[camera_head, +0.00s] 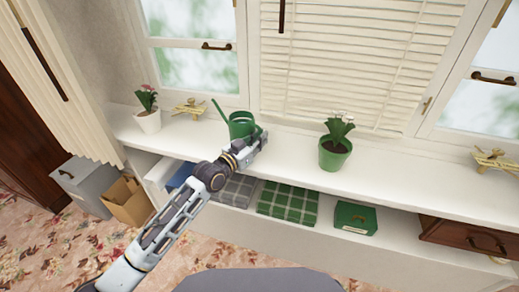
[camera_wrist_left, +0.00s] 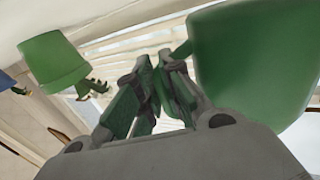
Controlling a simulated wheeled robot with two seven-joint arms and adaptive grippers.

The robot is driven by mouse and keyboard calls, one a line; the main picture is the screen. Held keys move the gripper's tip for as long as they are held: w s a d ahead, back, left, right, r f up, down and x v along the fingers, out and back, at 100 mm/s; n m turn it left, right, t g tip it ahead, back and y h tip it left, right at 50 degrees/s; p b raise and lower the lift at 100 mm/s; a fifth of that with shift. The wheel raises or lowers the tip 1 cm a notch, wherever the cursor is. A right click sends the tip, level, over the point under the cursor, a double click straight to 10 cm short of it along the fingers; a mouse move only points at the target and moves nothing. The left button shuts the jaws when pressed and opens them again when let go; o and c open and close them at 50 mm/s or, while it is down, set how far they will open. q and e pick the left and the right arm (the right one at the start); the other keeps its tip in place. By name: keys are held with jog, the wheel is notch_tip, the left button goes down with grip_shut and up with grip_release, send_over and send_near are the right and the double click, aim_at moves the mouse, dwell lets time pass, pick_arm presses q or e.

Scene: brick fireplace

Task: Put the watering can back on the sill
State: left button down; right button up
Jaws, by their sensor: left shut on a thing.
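The green watering can (camera_head: 240,124) is over the white sill (camera_head: 285,152), in front of the left window, with its spout pointing up and left. Whether its base touches the sill is hard to tell. My left gripper (camera_head: 258,142) is at the can's right side, shut on its handle. In the left wrist view the can's green body (camera_wrist_left: 255,60) fills the upper right, and the fingers (camera_wrist_left: 150,85) are closed together on a green part. My right gripper is not in view.
A green potted plant (camera_head: 335,150) stands on the sill to the right. A white potted plant (camera_head: 148,115) and a brass ornament (camera_head: 190,109) stand to the left.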

pick_arm(q)
jog(key=shift+r, duration=0.1)
jog(key=shift+f, duration=0.4)
jog(key=shift+f+b, duration=0.5)
jog(key=shift+f, duration=1.15)
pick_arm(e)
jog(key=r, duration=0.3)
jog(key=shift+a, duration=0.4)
pick_arm(q)
jog(key=shift+f, duration=0.1)
jog(key=c, duration=1.5)
grip_release()
jog(key=shift+f, duration=0.1)
jog(key=shift+c, duration=0.2)
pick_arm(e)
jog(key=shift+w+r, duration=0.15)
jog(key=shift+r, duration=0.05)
